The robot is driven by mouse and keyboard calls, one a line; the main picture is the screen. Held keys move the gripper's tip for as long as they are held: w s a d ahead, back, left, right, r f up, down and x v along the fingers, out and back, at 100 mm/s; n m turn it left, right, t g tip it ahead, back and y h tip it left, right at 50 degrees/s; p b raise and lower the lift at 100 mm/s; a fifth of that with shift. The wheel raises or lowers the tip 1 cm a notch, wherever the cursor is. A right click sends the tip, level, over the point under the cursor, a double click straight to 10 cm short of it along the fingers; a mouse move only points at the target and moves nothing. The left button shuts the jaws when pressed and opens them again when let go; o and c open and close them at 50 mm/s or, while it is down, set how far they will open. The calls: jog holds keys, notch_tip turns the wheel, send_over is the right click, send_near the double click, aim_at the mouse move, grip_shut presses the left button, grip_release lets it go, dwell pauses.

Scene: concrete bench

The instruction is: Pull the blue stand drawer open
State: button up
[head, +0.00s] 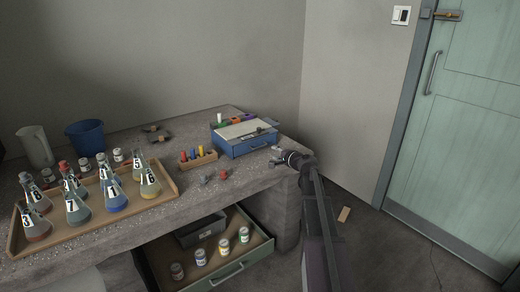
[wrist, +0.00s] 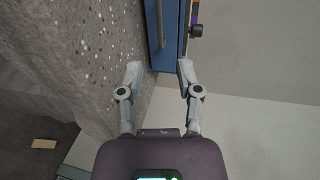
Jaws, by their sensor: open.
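The blue stand (head: 232,147) sits on the concrete bench, with a pale top. Its drawer front faces the bench's front edge and looks flush with the body; a thin bar handle shows on it in the wrist view (wrist: 159,25). The blue stand body (wrist: 168,55) also shows there, beyond and between my fingertips. My gripper (head: 276,155) is open and empty at the bench's right corner, just right of the stand. In the wrist view my gripper (wrist: 160,70) has its fingers spread, apart from the handle.
A wooden tray (head: 160,205) of numbered flasks fills the bench's left. A wooden block (head: 197,160) with coloured pegs stands left of the stand, with small red and grey items in front. Below, a green-fronted drawer (head: 228,275) stands open with several cans.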

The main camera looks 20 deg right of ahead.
jog(key=b+x, duration=0.2)
jog(key=x, duration=1)
grip_shut()
